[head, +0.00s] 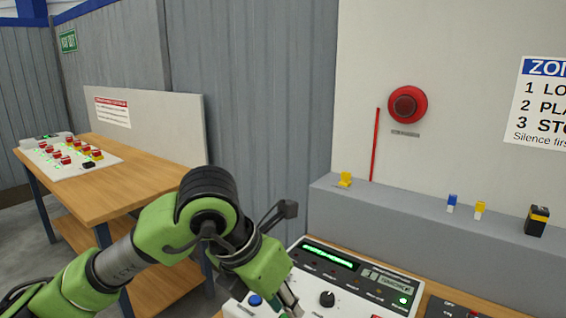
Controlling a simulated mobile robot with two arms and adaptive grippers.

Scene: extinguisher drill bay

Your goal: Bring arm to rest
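My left arm, green and grey, comes in from the lower left and bends down over the front left corner of a white control panel (345,276). My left gripper (291,303) is at the bottom edge of the picture, mostly hidden by the wrist and cut off. Its fingertips are low over the panel near a blue button (255,300). I cannot tell whether they touch it or are open or shut. My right gripper is not in view.
A ledge (400,215) behind the panel bears a yellow piece (345,179), small blue and yellow items and a black-yellow block (537,220). A red alarm (407,104) hangs above. A wooden table (135,180) with a switch board stands left.

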